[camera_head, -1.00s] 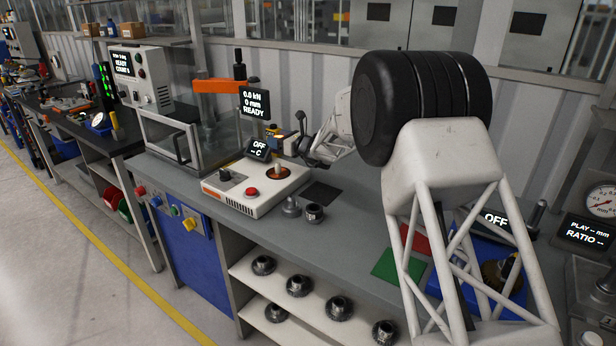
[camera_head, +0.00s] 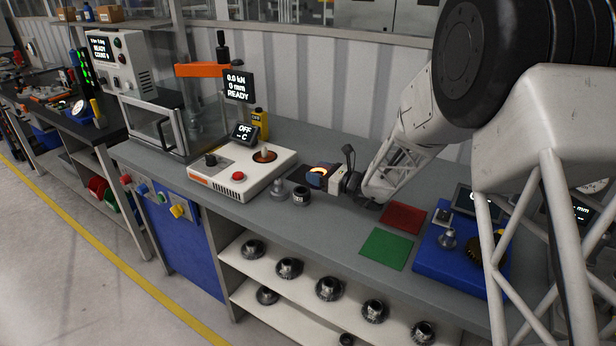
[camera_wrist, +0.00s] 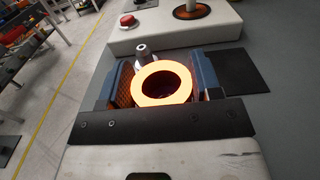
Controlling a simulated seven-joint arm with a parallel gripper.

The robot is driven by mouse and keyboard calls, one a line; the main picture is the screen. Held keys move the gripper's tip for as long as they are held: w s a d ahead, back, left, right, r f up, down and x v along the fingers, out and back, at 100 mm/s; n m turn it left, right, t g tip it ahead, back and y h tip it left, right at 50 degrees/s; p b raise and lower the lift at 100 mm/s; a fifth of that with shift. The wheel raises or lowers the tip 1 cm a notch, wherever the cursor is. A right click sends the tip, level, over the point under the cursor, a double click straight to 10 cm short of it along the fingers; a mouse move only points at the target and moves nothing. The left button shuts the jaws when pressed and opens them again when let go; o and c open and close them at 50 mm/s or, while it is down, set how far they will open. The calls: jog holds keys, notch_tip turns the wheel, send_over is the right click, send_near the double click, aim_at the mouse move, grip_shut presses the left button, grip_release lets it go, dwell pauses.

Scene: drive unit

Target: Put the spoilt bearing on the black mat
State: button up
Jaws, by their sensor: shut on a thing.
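The black mat (camera_wrist: 246,72) lies on the bench to the right of the jaws in the wrist view, apart from the ring in the picture. In the head view my gripper hides most or all of the mat.
The white heater (camera_head: 225,184) has a red button and a peg on top. A red mat (camera_head: 403,217), green mat (camera_head: 387,249) and blue tray (camera_head: 432,264) lie to the right.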

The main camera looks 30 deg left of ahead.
jog(key=shift+s+d+f, duration=0.25)
jog(key=shift+s+d, duration=0.15)
jog(key=shift+d, duration=0.35)
jog(key=shift+s+d+f, duration=0.2)
jog(key=shift+s+d, duration=0.15)
jog(key=shift+d, duration=0.4)
jog(key=w+a, duration=0.3)
jog(key=w+a+f, duration=0.1)
jog(key=w+a, duration=0.2)
jog(key=w, duration=0.1)
jog(key=w+a, duration=0.4)
jog(key=shift+w+f, duration=0.2)
jog(key=shift+w, duration=0.05)
jog(key=shift+w, duration=0.1)
jog(key=shift+w+a, duration=0.15)
jog(key=shift+w, duration=0.05)
jog(key=shift+f, duration=1.75)
jog(key=shift+f, duration=0.2)
jog(key=o, duration=1.1)
